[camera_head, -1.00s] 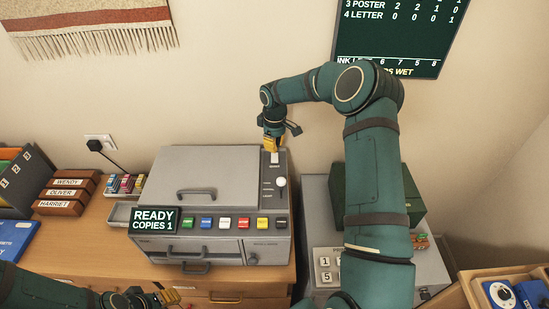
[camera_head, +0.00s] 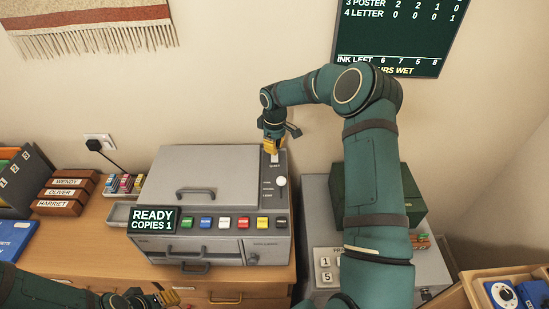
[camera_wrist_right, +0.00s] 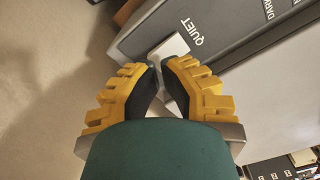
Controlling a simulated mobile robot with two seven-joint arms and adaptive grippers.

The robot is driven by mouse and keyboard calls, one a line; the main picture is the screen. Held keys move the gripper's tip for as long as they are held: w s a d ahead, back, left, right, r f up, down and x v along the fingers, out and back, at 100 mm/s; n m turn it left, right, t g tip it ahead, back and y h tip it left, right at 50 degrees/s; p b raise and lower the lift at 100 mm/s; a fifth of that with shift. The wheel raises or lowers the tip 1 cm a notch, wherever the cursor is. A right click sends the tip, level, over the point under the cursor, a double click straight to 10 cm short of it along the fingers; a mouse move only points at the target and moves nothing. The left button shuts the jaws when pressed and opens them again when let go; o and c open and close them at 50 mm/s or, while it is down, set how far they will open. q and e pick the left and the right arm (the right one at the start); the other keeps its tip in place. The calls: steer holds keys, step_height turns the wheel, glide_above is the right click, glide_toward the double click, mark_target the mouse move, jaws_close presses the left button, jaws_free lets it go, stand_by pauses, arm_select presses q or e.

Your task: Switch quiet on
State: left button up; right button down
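The copier (camera_head: 215,166) is a grey box with a dark control strip on the right of its top. The white quiet switch (camera_head: 275,158) sits at the back end of that strip. It also shows in the right wrist view (camera_wrist_right: 170,47), beside the word QUIET. My right gripper (camera_head: 272,149) is over the switch, fingers pointing down. In the right wrist view its yellow-padded fingertips (camera_wrist_right: 159,66) are nearly together, with nothing between them, close to the switch's edge. I cannot tell whether they touch or which way the switch is set. My left gripper (camera_head: 168,295) is low at the front.
The display (camera_head: 153,219) reads READY, COPIES 1. A row of coloured buttons (camera_head: 225,223) runs along the copier's front. A round white knob (camera_head: 281,182) is in front of the switch. A dark green box (camera_head: 355,197) stands right of the copier, partly behind my right arm.

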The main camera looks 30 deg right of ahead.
steer(key=shift+f+b, duration=0.85)
steer(key=shift+f, duration=0.5)
stand_by(0.6)
steer(key=shift+r, duration=0.15)
steer(key=shift+r+p, duration=0.45)
steer(key=shift+r, duration=0.05)
steer(key=shift+r+p, duration=1.5)
steer(key=shift+r, duration=1.4)
